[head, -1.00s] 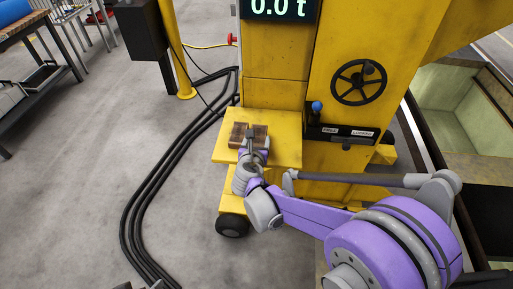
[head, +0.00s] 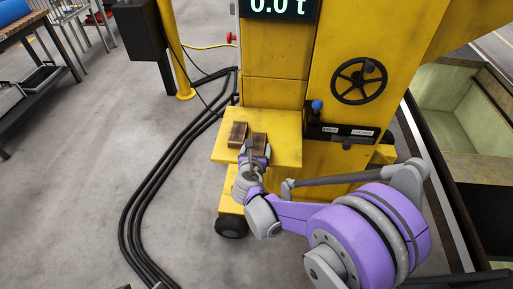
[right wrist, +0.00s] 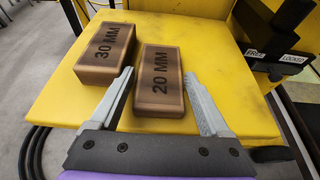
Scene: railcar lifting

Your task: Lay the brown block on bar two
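Two brown blocks lie on a yellow ledge (head: 285,152) of the yellow machine. The block marked 30 MM (head: 238,132) lies on the left; in the right wrist view (right wrist: 108,55) it is the farther, taller-looking one. The block marked 20 MM (right wrist: 160,80) lies on the right; it also shows in the head view (head: 260,143). My right gripper (right wrist: 158,74) is open, with one finger on each side of the 20 MM block's near part; I cannot tell whether they touch it. My left gripper is not in view. I cannot make out bar two.
A black handwheel (head: 359,82) and a blue-knobbed lever (head: 317,107) sit on the machine right of the ledge. Black cables (head: 165,183) run along the floor at left. A workbench (head: 35,80) stands far left. A deep pit (head: 465,120) opens at right.

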